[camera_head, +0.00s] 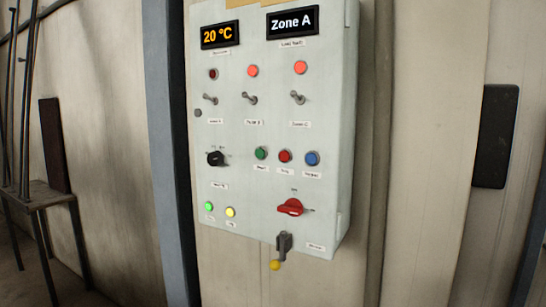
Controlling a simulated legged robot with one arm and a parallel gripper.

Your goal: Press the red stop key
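The red stop key is most likely the round red button (285,156) in the middle row of the grey control panel (240,130). It sits between a green button (261,153) and a blue button (312,158). The small labels under the buttons are too blurred to read surely. Nothing covers the red button. My gripper is not in view.
The panel also bears a red rotary switch (290,207), a black knob (215,158), several toggles and lamps, and a yellow-tipped lever (275,264) at its bottom edge. A metal stand (40,195) with rods is at left. The space before the panel looks clear.

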